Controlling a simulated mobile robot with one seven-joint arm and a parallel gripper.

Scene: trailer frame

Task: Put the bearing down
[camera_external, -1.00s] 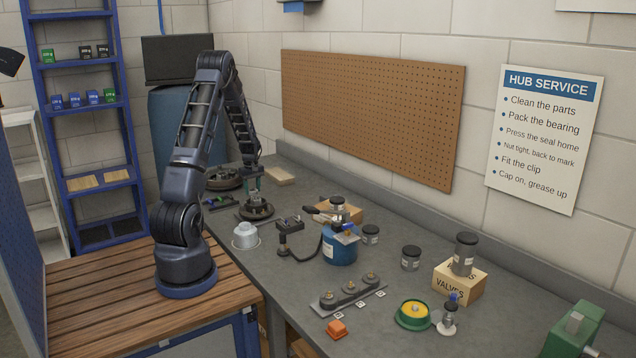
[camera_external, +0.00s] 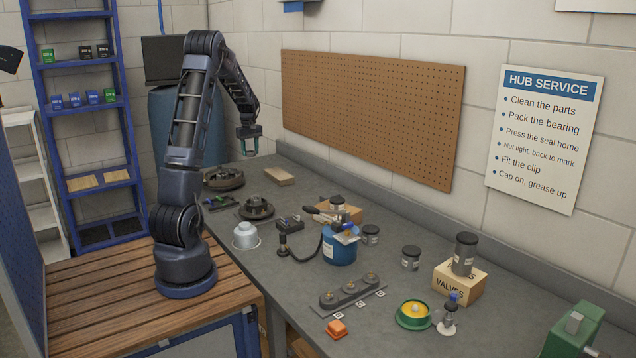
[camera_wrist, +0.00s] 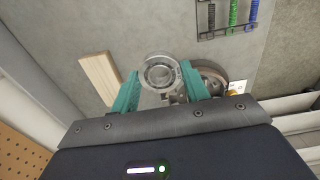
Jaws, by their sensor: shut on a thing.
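The bearing (camera_wrist: 160,73) is a silver metal ring between the two teal fingers in the wrist view. My gripper (camera_wrist: 160,77) is shut on it. In the external view, my gripper (camera_external: 250,147) hangs in the air above the far left part of the bench, and the bearing is too small to make out there. Below and nearer is a dark hub (camera_external: 257,208) on the bench. A brake drum (camera_external: 224,177) lies farther back. In the wrist view a round metal part (camera_wrist: 211,76) shows partly behind the right finger.
A pale wooden block (camera_external: 279,176) lies near the wall; it also shows in the wrist view (camera_wrist: 100,76). A rack with coloured springs (camera_external: 217,202) lies at the left edge. A clear cup (camera_external: 245,236) and blue pot (camera_external: 340,246) stand nearer. Bare bench lies around the block.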

